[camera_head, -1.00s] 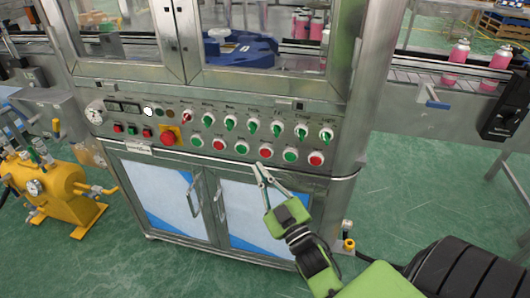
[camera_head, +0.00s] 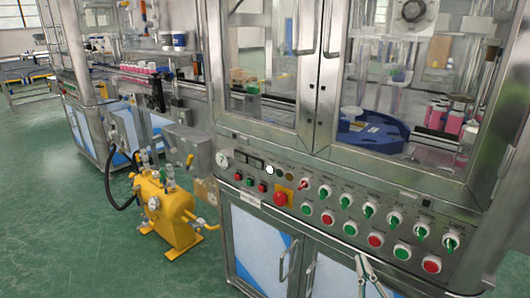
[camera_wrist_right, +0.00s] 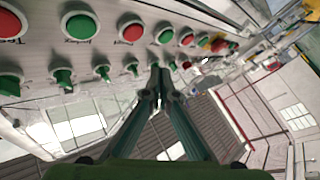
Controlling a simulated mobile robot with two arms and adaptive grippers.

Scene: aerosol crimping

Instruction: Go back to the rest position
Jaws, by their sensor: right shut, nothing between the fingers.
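My right gripper (camera_head: 364,260) shows at the bottom edge of the head view, in front of the cabinet doors below the control panel (camera_head: 331,232). In the right wrist view its two fingers (camera_wrist_right: 160,74) meet at the tips, with nothing between them. The panel's green and red buttons and green switches show behind and above the fingers there. I cannot tell the exact gap between gripper and panel. My left gripper is in neither view.
The crimping machine fills the right of the head view, with a red emergency button (camera_head: 280,198) and a blue rotary table (camera_head: 372,133) behind glass. A yellow tank (camera_head: 167,212) with valves stands left of it. Green floor (camera_head: 50,220) is open at far left.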

